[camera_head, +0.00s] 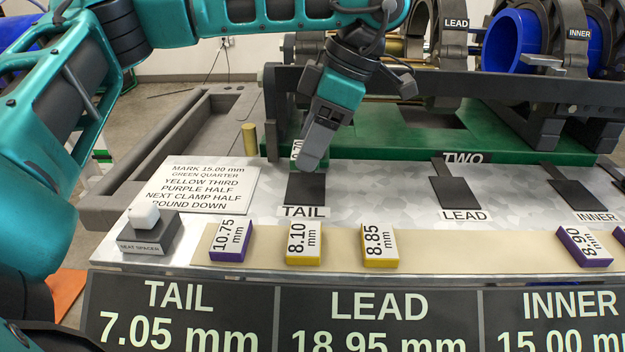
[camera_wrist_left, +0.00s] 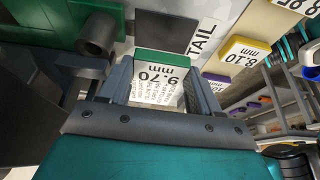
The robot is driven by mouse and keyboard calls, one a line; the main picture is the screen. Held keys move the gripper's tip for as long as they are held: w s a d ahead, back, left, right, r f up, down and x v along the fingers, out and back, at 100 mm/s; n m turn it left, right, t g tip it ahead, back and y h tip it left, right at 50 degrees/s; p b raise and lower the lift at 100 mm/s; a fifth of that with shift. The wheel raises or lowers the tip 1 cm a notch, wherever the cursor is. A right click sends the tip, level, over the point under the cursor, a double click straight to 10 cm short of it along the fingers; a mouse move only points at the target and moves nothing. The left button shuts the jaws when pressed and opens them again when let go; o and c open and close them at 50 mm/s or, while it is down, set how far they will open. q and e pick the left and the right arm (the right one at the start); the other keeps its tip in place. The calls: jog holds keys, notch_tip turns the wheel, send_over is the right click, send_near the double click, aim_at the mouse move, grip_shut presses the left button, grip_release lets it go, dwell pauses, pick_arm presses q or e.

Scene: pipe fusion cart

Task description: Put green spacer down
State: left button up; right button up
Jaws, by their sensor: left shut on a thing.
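The green spacer (camera_wrist_left: 165,58) has a white label reading 9.70 mm. It sits between the two fingers of my left gripper (camera_wrist_left: 158,88), which is shut on it. In the head view my left gripper (camera_head: 312,160) points down just behind the dark TAIL pad (camera_head: 305,190), and only a sliver of the spacer's label shows beside the fingers. In the left wrist view the dark TAIL pad (camera_wrist_left: 167,30) lies just beyond the spacer's green edge. I cannot tell whether the spacer touches the plate. My right gripper is not in view.
A beige strip (camera_head: 340,247) in front holds purple and yellow spacers, including the 8.10 mm one (camera_head: 304,245). A seat spacer block (camera_head: 150,236) stands at left beside an instruction card (camera_head: 198,188). LEAD (camera_head: 457,192) and INNER pads lie bare to the right. The green clamp base (camera_head: 400,133) stands behind.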

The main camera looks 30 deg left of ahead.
aim_at(313, 187)
pick_arm(q)
jog(key=shift+f+b, duration=0.5)
jog(key=shift+f, duration=1.85)
jog(key=shift+f, duration=0.1)
jog(key=o, duration=0.7)
jog(key=shift+o, duration=0.3)
jog(key=shift+r, duration=0.25)
jog(key=p+v, duration=0.3)
jog(key=v, duration=0.8)
jog(key=shift+r+p, duration=0.35)
jog(key=shift+d, duration=0.15)
